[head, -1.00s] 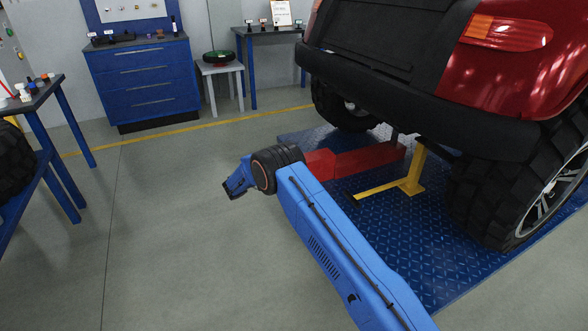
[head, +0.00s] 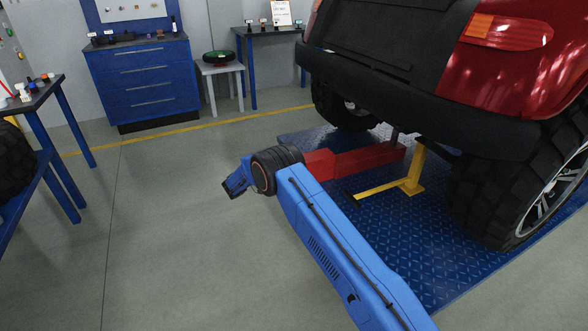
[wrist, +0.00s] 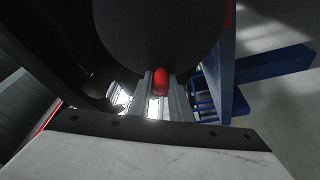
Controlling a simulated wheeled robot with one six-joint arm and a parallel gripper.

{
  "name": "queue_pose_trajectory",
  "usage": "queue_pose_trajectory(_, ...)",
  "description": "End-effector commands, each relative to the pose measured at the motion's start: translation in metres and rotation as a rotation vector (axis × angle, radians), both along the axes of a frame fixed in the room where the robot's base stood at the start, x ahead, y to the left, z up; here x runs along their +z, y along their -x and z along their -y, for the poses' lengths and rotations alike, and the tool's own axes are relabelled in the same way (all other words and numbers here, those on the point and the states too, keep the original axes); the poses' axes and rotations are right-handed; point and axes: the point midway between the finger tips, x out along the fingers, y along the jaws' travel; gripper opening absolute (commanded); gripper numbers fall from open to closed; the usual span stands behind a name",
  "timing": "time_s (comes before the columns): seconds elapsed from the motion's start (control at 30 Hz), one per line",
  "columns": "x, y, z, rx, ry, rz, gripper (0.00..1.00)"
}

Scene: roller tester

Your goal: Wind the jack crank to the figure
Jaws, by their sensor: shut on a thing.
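In the wrist view a small red rounded grip (wrist: 160,80) stands between the narrow grey fingers of my gripper (wrist: 163,102), which is shut on it. It looks like the crank's handle; the rest of the crank cannot be made out. In the head view a long red jack body (head: 365,160) lies low on the blue plate, its left end meeting my arm in the picture. My fingers and the held grip cannot be made out there. No figure or scale is readable in either view.
A red vehicle with a black bumper (head: 420,105) overhangs the blue checkered plate (head: 385,235). A yellow stand (head: 413,170) is beside the jack. A blue drawer cabinet (head: 145,85) and a small stool (head: 219,70) stand behind. The grey floor at left is open.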

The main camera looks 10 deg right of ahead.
Motion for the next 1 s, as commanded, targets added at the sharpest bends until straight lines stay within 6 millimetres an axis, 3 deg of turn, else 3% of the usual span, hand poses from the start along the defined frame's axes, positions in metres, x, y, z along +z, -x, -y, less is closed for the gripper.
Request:
queue_pose_trajectory(0.27, 0.004, 0.0, 0.0, 0.0, -0.008, 0.031, 0.0)
queue_pose_trajectory(0.7, 0.026, 0.012, 0.004, -0.001, -0.123, 0.37, 0.0)
queue_pose_trajectory(1.0, 0.027, 0.013, 0.004, 0.0, -0.133, 0.398, 0.0)
